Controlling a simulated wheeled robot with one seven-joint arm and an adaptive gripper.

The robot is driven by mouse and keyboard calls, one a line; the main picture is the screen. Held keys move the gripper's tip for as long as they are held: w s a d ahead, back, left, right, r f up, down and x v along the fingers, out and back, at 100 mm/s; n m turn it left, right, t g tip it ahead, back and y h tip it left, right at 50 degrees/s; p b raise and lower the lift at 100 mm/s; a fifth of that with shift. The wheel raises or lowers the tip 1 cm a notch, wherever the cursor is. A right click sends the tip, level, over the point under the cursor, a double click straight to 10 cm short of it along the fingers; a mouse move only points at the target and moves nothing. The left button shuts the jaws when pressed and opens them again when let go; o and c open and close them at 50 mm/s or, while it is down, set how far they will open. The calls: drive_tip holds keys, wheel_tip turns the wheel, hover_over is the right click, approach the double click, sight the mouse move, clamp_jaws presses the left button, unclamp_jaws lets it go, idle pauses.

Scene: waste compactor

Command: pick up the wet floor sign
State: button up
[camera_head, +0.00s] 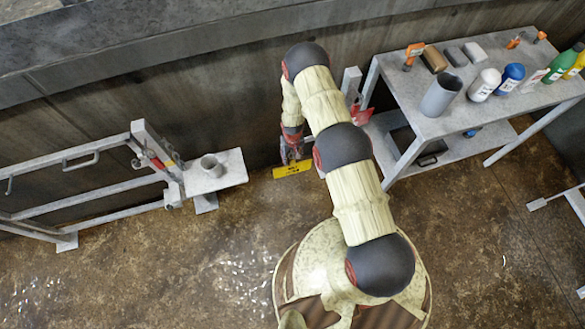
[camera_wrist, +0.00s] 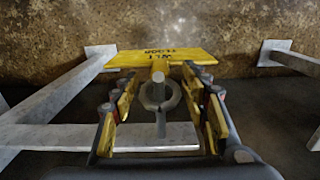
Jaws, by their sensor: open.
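The wet floor sign (camera_head: 293,169) is a small yellow panel beside the wall in the head view, just below my gripper (camera_head: 291,152). In the wrist view the yellow sign (camera_wrist: 158,59) with dark lettering lies just beyond my fingertips (camera_wrist: 161,80). My gripper is open, one finger on each side, with a grey round-ended post (camera_wrist: 158,92) visible between them. The sign's near edge overlaps the fingertip area; whether they touch cannot be told. My arm hides part of the area around it in the head view.
A grey metal stand with a small shelf (camera_head: 225,168) and a cup (camera_head: 211,167) is left of my gripper. A metal table (camera_head: 440,118) with bottles and a grey cup (camera_head: 440,95) stands right. The dark wall is close behind. Brown floor (camera_head: 150,270) is open at the lower left.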

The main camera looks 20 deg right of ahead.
sight(292, 163)
wheel_tip(292, 163, down, 5)
drive_tip(key=shift+b, duration=0.65)
drive_tip(key=c, duration=1.2)
clamp_jaws()
